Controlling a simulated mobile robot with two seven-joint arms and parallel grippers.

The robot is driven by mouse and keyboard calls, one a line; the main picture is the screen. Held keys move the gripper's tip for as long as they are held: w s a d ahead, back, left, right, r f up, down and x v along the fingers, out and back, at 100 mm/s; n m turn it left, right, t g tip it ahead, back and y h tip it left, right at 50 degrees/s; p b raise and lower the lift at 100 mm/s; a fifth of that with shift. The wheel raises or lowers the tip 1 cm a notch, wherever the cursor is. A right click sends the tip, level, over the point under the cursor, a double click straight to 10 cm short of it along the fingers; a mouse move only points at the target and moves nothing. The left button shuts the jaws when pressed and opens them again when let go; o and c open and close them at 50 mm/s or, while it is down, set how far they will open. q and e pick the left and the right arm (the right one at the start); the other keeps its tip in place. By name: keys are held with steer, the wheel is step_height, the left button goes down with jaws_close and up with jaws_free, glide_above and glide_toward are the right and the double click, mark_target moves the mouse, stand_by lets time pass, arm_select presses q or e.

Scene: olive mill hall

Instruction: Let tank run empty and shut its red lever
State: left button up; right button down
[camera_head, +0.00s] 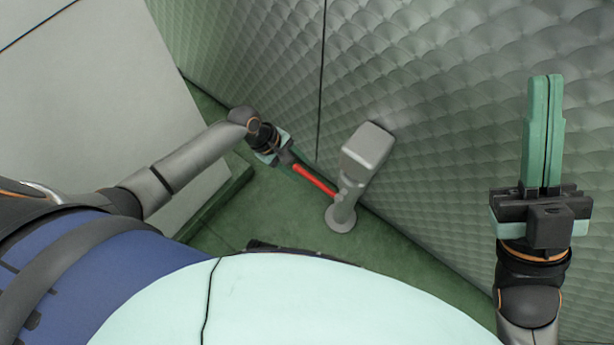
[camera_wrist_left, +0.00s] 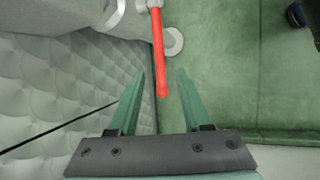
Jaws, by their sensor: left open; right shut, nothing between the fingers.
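The red lever (camera_head: 314,180) sticks out from a grey valve outlet (camera_head: 367,150) on the quilted metal tank wall (camera_head: 430,90). Its free end points toward my left gripper (camera_head: 290,160). In the left wrist view the red lever (camera_wrist_left: 158,55) hangs down from the top, its tip between or just beyond the open fingers of my left gripper (camera_wrist_left: 158,85). I cannot tell whether a finger touches it. My right gripper (camera_head: 545,80) is shut and empty, pointing up at the right, away from the lever. Whether liquid flows from the outlet cannot be seen.
The green floor (camera_head: 225,215) lies below the outlet, with a round grey flange (camera_head: 340,219) under it. A pale wall panel (camera_head: 100,90) stands at the left, close to my left arm. The quilted wall fills the right side.

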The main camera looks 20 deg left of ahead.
mark_target(310, 177)
arm_select(q)
steer(key=b+x, duration=0.2)
steer(key=x, duration=0.3)
steer(key=shift+f, duration=0.2)
arm_select(e)
step_height(310, 177, down, 3)
steer(key=shift+w+a+f+m, duration=0.1)
steer(key=shift+a+m, duration=0.05)
steer(key=shift+m, duration=0.25)
arm_select(q)
jaws_close()
stand_by(0.7)
